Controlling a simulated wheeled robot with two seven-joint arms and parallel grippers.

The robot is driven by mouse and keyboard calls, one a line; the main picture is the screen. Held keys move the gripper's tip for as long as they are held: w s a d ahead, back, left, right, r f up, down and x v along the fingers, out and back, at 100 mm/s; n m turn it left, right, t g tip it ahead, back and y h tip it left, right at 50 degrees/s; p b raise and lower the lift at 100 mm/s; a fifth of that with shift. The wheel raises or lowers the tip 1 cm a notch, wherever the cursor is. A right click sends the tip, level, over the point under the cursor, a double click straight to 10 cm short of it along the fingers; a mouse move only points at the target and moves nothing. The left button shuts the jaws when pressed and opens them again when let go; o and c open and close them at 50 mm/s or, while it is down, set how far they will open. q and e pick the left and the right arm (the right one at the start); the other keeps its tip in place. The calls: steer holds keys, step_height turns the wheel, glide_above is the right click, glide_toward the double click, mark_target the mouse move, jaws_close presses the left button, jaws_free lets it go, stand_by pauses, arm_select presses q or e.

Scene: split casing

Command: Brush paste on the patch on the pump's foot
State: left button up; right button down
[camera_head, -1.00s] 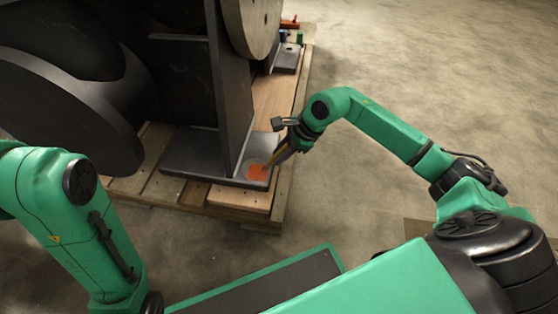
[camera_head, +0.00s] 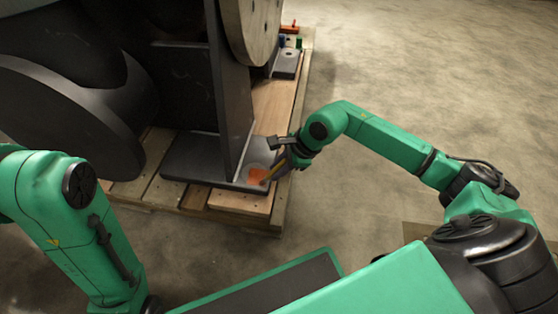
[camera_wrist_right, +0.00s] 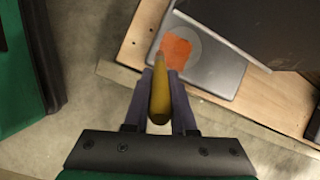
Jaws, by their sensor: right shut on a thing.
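The pump's foot (camera_head: 200,165) is a dark grey plate with an upright web, on the wooden pallet. Near its front right corner is a pale round patch, partly covered by an orange area (camera_head: 257,173); both also show in the right wrist view, the orange (camera_wrist_right: 175,50) over the left part of the pale round patch (camera_wrist_right: 207,50). My right gripper (camera_head: 284,164) is shut on a brush with a yellow handle (camera_wrist_right: 160,98). The brush points at the orange area, its tip at or just above the edge; I cannot tell whether it touches. My left gripper is out of view.
The pallet (camera_head: 258,202) ends just in front of and right of the foot. The big dark pump body (camera_head: 60,110) rises on the left. Small red, blue and green items lie at the pallet's far end. The floor (camera_head: 400,75) on the right is clear.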

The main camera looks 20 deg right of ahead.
steer(key=shift+s+a, duration=0.1)
steer(key=shift+s, duration=0.05)
steer(key=shift+w+d+b, duration=0.25)
steer(key=shift+w+d, duration=0.1)
steer(key=shift+w, duration=0.2)
steer(key=shift+w+d+b, duration=0.25)
steer(key=shift+w+d, duration=0.1)
steer(key=shift+w, duration=0.2)
steer(key=shift+r, duration=0.1)
stand_by(0.3)
step_height(320, 180, up, 6)
steer(key=p, duration=0.4)
steer(key=shift+p, duration=0.3)
